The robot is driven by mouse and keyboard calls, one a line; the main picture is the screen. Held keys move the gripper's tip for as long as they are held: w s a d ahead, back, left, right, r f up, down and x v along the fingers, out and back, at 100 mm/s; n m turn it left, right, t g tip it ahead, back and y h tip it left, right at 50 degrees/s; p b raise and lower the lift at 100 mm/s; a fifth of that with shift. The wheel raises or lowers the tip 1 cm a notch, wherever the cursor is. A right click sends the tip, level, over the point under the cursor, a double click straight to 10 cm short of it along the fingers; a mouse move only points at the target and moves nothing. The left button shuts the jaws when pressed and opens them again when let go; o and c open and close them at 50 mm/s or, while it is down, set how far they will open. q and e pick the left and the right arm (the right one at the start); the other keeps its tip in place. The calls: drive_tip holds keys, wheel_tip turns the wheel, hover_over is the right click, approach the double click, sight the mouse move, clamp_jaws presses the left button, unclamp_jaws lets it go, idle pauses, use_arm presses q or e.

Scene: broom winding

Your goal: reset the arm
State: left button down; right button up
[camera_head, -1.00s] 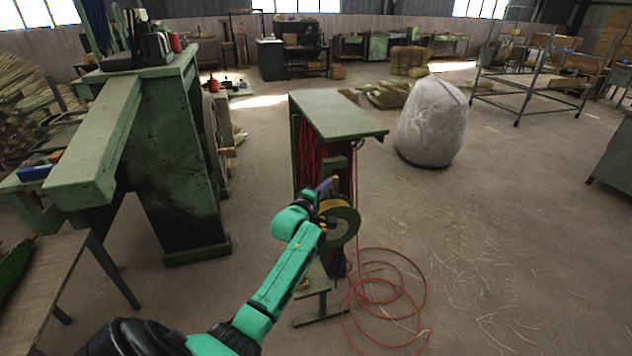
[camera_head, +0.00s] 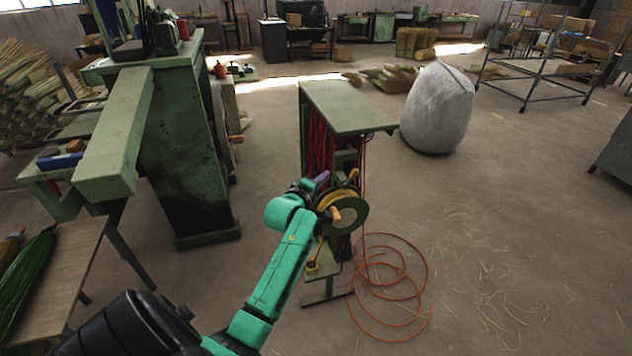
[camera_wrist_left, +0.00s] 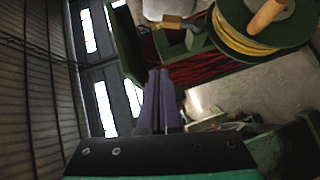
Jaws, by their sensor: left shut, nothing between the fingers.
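My left arm reaches from the bottom left of the head view, and its gripper (camera_head: 321,180) is beside the upper left of the spool on the green winding stand (camera_head: 347,110). The purple fingers (camera_wrist_left: 158,100) are together and empty in the left wrist view. The green spool (camera_head: 352,214) holds yellow wire and has a wooden handle; it also shows at the upper right of the left wrist view (camera_wrist_left: 262,40). The fingers look apart from the spool. My arm hides part of the stand's base. My right gripper is not in view.
Orange cord (camera_head: 392,285) lies in loops on the floor right of the stand. A large green machine (camera_head: 185,150) stands left, with a bench holding brooms (camera_head: 25,275) in front. A pale sack (camera_head: 438,108) stands behind right. The right floor is mostly open, with straw scraps.

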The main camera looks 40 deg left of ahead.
use_arm(q)
drive_tip(key=shift+s+d+r, duration=0.25)
drive_tip(key=shift+s, duration=0.4)
drive_tip(key=shift+s+d+r, duration=0.25)
drive_tip(key=shift+s, duration=0.35)
drive_tip(key=s+d+f+m+g+h, duration=0.1)
drive_tip(key=s+d+f+m+g, duration=0.15)
drive_tip(key=f, duration=0.85)
drive_tip(key=s+d+f+m+g, duration=0.2)
drive_tip(key=s+d+f+m, duration=0.15)
drive_tip(key=f, duration=0.65)
drive_tip(key=s+d+f+m+g+h, duration=0.1)
drive_tip(key=s+d+f+m+g, duration=0.2)
drive_tip(key=f, duration=0.8)
drive_tip(key=s+d+f+m+g, duration=0.1)
drive_tip(key=s+f+m, duration=0.3)
drive_tip(key=s, duration=0.7)
drive_tip(key=s+d+f+m+g, duration=0.1)
drive_tip(key=s+f+m+g, duration=0.2)
drive_tip(key=s+f, duration=0.6)
drive_tip(key=s+d+f+m+g+h, duration=0.1)
drive_tip(key=s+f+m+g, duration=0.2)
drive_tip(key=s+f, duration=0.4)
drive_tip(key=s+m, duration=0.1)
drive_tip(key=s, duration=0.7)
drive_tip(key=shift+s+d+f+m, duration=0.2)
drive_tip(key=shift+d+m, duration=0.1)
drive_tip(key=shift+d, duration=0.1)
